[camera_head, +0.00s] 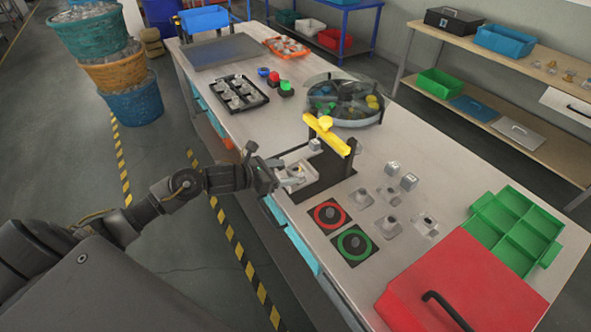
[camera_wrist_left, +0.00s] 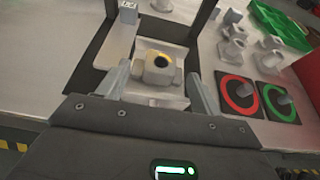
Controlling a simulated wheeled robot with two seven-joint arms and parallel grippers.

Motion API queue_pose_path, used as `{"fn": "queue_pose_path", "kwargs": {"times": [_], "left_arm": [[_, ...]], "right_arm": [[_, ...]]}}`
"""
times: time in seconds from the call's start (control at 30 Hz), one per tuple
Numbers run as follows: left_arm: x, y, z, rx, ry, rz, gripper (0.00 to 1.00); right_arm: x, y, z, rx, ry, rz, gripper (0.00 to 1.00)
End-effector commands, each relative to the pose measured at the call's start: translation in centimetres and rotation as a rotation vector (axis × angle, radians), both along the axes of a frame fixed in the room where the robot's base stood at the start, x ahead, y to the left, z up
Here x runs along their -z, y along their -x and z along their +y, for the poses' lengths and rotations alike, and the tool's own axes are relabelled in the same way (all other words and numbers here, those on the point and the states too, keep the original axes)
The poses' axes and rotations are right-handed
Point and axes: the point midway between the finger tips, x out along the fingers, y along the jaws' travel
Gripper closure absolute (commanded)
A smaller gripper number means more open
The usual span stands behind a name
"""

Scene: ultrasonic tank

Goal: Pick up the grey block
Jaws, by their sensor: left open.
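My left gripper (camera_head: 281,172) is open at the near edge of the workbench. In the left wrist view the fingers of my left gripper (camera_wrist_left: 158,74) stand either side of a grey part with a dark round hole and a yellow rim (camera_wrist_left: 160,70). I cannot tell whether they touch it. A small grey block (camera_head: 315,145) sits by the yellow-topped black frame; it also shows in the left wrist view (camera_wrist_left: 128,12). Two more grey blocks, one (camera_head: 392,168) and another (camera_head: 409,182), sit right of the frame. Which one is meant is unclear. My right gripper is not in view.
The black frame with a yellow bar (camera_head: 328,134) rises just beyond my gripper. A round clear-walled tank (camera_head: 345,112) stands behind it. Red (camera_head: 329,214) and green (camera_head: 354,243) ringed pads, several grey fittings, a green tray (camera_head: 512,228) and a red box (camera_head: 460,285) occupy the right.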

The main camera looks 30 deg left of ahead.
Motion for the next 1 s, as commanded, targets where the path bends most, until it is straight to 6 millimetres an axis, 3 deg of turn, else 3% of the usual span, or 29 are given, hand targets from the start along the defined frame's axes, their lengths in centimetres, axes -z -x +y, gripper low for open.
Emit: {"fn": "queue_pose_path", "kwargs": {"times": [0.03,0.2,0.47,0.9,1.0], "left_arm": [[-0.1,-0.5,-0.5,-0.001,0.005,0.001,0.35],[0.8,-2.0,-1.1,-0.001,0.001,-0.001,0.35],[1.1,-2.1,-1.2,0.0,-0.002,-0.001,0.35],[1.0,-2.1,-1.2,-0.001,-0.001,-0.002,0.9],[1.0,-2.1,-1.2,-0.001,-0.001,-0.002,0.9]], "right_arm": [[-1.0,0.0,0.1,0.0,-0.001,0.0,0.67],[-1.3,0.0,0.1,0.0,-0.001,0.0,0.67],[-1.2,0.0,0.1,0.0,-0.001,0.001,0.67],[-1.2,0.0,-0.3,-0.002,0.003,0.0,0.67],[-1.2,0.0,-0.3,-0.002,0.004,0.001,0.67]]}}
